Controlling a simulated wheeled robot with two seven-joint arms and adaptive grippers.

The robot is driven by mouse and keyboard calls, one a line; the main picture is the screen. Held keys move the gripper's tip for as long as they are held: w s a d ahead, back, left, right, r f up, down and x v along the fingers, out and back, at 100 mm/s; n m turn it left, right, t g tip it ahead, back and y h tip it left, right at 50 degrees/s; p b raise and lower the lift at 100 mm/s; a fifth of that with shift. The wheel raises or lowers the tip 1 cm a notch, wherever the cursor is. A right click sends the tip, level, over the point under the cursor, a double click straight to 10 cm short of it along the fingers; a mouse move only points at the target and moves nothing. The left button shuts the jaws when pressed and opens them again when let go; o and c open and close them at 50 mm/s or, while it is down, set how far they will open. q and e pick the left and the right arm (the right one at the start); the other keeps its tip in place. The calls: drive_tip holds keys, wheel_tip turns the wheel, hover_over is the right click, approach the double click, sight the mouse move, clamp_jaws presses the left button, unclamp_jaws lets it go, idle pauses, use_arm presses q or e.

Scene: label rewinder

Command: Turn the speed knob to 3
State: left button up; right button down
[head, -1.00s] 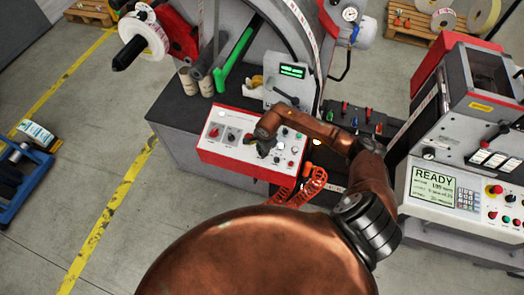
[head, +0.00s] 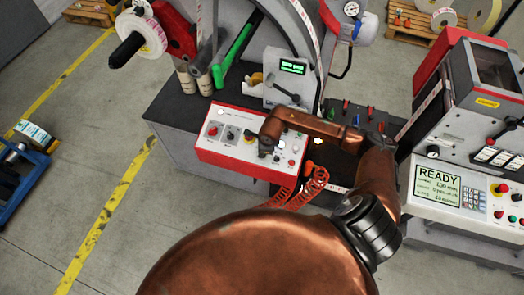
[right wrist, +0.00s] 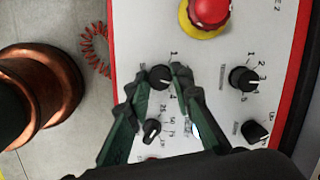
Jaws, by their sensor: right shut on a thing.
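The speed knob (right wrist: 159,77) is a small black knob on the white control panel in the right wrist view. Its printed scale shows a 1 above right and a 4 below right; the figures between are hidden by a finger. I cannot tell which figure its pointer marks. My right gripper (right wrist: 161,80) is shut on this knob, one dark green finger on each side. In the head view the right gripper (head: 266,152) is small over the red-edged control panel (head: 212,150), and the knob is hidden there. My left gripper is in neither view.
A red emergency stop (right wrist: 209,10) on a yellow ring sits above the knob. A tension knob (right wrist: 243,78) is to the right, a percent knob (right wrist: 152,131) just below, another black knob (right wrist: 255,131) lower right. A machine with a READY screen (head: 438,188) stands right of the panel.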

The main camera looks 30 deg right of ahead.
drive_tip(key=shift+w+m, duration=0.1)
drive_tip(key=shift+m, duration=0.4)
drive_tip(key=c, duration=1.7)
unclamp_jaws()
drive_tip(key=v, duration=1.2)
drive_tip(key=shift+a, duration=0.1)
